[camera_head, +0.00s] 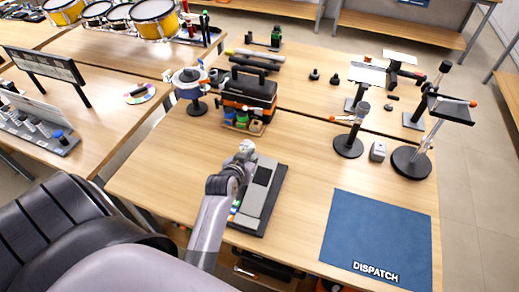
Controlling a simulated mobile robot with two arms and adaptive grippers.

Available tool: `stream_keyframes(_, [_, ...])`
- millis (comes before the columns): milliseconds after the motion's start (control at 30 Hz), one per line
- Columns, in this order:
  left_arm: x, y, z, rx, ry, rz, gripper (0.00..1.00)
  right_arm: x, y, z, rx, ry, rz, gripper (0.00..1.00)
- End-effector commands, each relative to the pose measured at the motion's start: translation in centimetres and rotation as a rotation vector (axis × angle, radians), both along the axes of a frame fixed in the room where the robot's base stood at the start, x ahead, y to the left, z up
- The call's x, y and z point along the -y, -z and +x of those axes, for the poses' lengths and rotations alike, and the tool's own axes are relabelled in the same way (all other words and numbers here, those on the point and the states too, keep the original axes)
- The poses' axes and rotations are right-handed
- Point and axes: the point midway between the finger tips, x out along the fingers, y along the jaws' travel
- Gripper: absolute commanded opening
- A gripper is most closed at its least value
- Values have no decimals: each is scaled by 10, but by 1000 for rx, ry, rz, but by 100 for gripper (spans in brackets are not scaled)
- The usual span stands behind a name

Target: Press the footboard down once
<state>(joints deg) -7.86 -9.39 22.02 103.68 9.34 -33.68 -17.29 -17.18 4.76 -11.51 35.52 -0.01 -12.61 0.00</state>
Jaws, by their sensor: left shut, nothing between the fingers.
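The footboard (255,208) is a long grey plate on a black base (276,195), lying on the wooden table near its front edge. It has a dark patch toward its far end. My left gripper (247,147) is shut and empty at the far left end of the footboard. My left arm hides part of the board's left side. I cannot tell whether the fingertips touch the board or how far the board is tilted. My right gripper is out of view.
A blue mat (378,235) marked DISPATCH lies to the right. A black and orange tool carrier (248,92) stands behind the footboard. Several round-based stands, including one black stand (348,146), are at the back right. The table between footboard and mat is clear.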

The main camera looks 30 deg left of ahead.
Motion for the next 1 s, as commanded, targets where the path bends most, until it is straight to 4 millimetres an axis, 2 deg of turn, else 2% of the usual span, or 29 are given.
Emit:
stream_keyframes(200, [-6, 14, 23, 1, 1, 0, 0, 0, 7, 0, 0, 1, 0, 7])
stream_keyframes(300, [-9, 26, 34, 3, 0, 1, 0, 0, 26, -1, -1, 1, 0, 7])
stream_keyframes(733, [-21, 55, 85, 2, 0, -1, 0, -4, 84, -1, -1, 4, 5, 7])
stream_keyframes(1000, [-23, 80, 90, 0, 0, -1, 0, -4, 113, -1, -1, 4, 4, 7])
